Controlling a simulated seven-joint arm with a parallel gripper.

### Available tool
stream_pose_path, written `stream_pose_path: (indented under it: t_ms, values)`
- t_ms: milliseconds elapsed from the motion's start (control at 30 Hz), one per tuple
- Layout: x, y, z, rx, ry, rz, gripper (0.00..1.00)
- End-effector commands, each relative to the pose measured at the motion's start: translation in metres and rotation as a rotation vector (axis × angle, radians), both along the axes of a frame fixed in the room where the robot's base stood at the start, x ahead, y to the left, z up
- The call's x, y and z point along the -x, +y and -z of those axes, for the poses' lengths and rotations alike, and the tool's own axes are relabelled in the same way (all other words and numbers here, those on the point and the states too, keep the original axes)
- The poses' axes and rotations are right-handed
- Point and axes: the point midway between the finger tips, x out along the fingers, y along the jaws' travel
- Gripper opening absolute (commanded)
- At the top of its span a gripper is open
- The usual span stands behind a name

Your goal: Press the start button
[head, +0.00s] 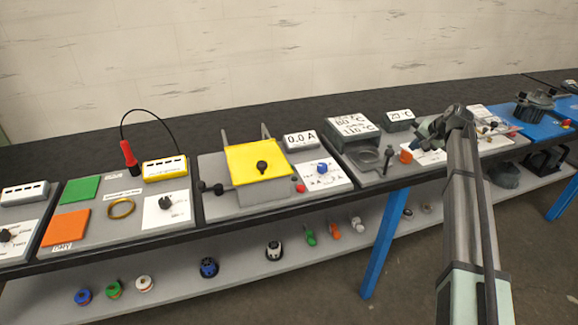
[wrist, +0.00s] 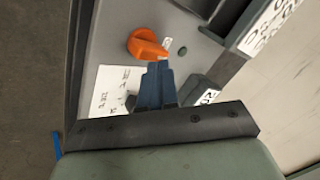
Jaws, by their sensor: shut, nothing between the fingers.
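A small round green button (wrist: 183,50) sits on the grey panel in the wrist view, beside an orange knob (wrist: 148,45); its label is too small to read, so I cannot tell for sure that it is the start button. My gripper (wrist: 157,66) is shut and empty, its blue-grey fingertips just below the knob and button in that view. I cannot tell if they touch anything. In the head view my gripper (head: 424,132) is over the station with the orange knob (head: 405,157); the green button cannot be made out there.
A temperature display (head: 353,125) and a second display (head: 398,117) stand behind the knob. A blue board (head: 540,125) lies to the right.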

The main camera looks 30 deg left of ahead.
Motion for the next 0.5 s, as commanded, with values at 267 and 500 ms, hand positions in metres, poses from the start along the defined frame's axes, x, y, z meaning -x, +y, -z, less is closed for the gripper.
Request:
stream_pose_path:
  t_ms: [267,500]
  values:
    - [0.038,0.1,-0.015,-0.017,-0.049,-0.165,0.0]
    - [0.08,0.184,-0.029,-0.034,-0.094,-0.312,0.0]
